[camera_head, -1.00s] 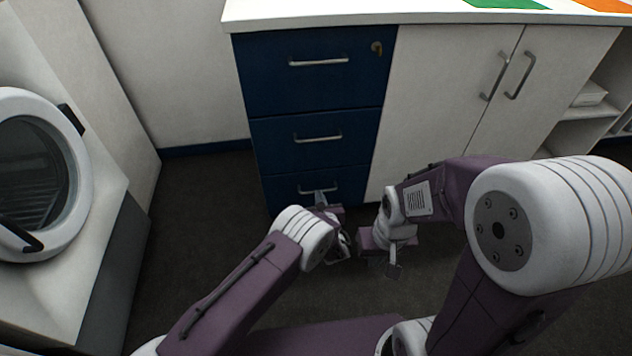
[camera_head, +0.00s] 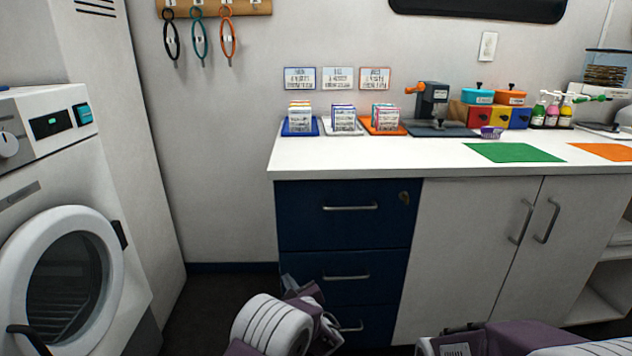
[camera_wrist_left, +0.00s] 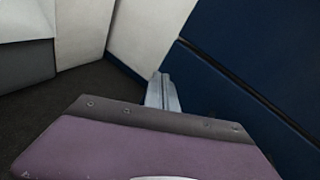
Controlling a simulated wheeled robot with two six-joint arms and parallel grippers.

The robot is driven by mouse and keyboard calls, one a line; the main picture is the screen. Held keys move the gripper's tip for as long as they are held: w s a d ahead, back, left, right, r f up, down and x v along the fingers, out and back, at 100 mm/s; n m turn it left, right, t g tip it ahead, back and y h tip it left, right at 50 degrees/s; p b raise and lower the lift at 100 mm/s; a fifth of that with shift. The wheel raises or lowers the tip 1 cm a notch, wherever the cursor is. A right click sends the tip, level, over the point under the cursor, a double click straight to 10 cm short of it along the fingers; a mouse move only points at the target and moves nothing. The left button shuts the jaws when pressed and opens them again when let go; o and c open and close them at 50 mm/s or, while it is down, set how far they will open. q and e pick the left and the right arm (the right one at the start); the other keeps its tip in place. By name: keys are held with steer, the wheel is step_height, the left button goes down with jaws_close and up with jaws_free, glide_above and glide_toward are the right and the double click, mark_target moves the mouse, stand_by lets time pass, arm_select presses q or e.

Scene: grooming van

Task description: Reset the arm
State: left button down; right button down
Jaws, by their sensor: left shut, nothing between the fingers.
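My left gripper (camera_head: 290,284) is at the bottom of the head view, in front of the blue drawer unit (camera_head: 343,240), near its lower drawers. It is shut and holds nothing. In the left wrist view its closed grey fingers (camera_wrist_left: 163,93) point toward the blue drawer fronts (camera_wrist_left: 245,85); I cannot tell whether they touch. My right arm shows only in part at the bottom right edge of the head view, and its gripper is out of frame.
A white counter (camera_head: 400,158) above the drawers and white cupboard (camera_head: 470,250) holds card stacks, a grey press (camera_head: 432,103), bottles, and a green mat (camera_head: 513,152). A front-loading machine (camera_head: 70,270) stands at the left. Dark floor (camera_head: 215,305) shows between machine and drawers.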

arm_select(q)
steer(key=s+a+r+n+g+y, duration=0.1)
steer(key=s+a+r+n+g, duration=0.2)
steer(key=a, duration=0.4)
steer(key=s+a+r+n+g+y+p, duration=0.1)
steer(key=s+a+r+n+g, duration=0.1)
steer(key=s+a+n, duration=0.4)
steer(key=s+a+r+n+g+y, duration=0.1)
steer(key=s+a+r+n+g, duration=0.15)
steer(key=a, duration=0.55)
steer(key=s+d+f+n+g+h, duration=0.1)
steer(key=s+f+n+g+h, duration=0.15)
steer(key=s+n, duration=0.45)
steer(key=s+f+n+g+h, duration=0.2)
steer(key=s+n+g, duration=0.1)
steer(key=s, duration=0.9)
steer(key=s+d+f+n+h, duration=0.4)
steer(key=s+d+n, duration=0.2)
steer(key=d, duration=0.2)
step_height(320, 180, up, 38)
steer(key=w+d+n+h+p, duration=0.1)
steer(key=p, duration=3.8)
steer(key=shift+w+d+r, duration=0.25)
steer(key=shift+w+d, duration=0.1)
steer(key=shift+d, duration=0.05)
